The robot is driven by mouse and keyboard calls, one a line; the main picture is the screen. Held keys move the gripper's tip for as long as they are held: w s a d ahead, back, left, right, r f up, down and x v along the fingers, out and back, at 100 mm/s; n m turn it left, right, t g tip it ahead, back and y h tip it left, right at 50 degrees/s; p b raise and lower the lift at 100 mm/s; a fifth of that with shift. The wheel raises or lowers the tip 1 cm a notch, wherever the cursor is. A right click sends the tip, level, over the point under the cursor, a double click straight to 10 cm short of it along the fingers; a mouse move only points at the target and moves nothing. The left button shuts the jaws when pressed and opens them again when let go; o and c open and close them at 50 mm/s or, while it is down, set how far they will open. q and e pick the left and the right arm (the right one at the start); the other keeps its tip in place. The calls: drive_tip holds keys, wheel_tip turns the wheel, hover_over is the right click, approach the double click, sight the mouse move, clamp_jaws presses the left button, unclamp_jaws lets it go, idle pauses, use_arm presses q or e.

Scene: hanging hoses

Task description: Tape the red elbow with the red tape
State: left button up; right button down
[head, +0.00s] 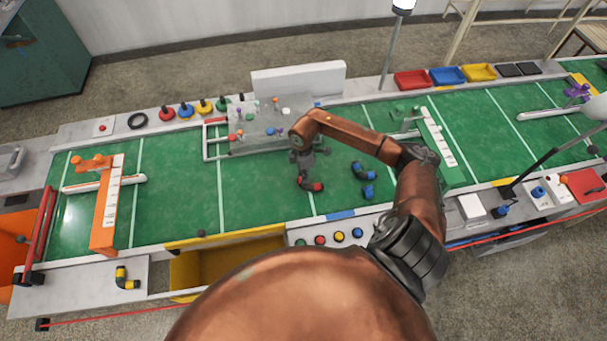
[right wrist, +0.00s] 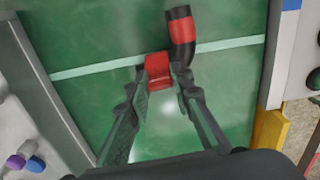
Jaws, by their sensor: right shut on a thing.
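The red elbow (head: 317,187) is a black bent pipe with red bands, low over the green mat near the middle in the head view. It also shows in the right wrist view (right wrist: 181,31), one leg pointing away from the gripper. My right gripper (head: 303,170) points down and is shut on a red part of it; the fingertips show in the right wrist view (right wrist: 160,80). A red round piece (head: 167,114), possibly the red tape, stands in the back row at the left, apart from the gripper. My left gripper is not in view.
Blue, yellow and green round pieces (head: 204,106) stand beside the red one. Blue pieces (head: 362,171) lie right of the gripper. A yellow-black elbow (head: 127,278) lies front left.

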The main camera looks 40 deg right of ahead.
drive_tip(key=shift+s+f, duration=0.15)
drive_tip(key=shift+f, duration=0.35)
idle(0.3)
drive_tip(key=c, duration=1.6)
unclamp_jaws()
drive_tip(key=shift+f, duration=0.1)
drive_tip(key=shift+r, duration=0.55)
wheel_tip(320, 180, up, 10)
drive_tip(key=shift+r, duration=0.6)
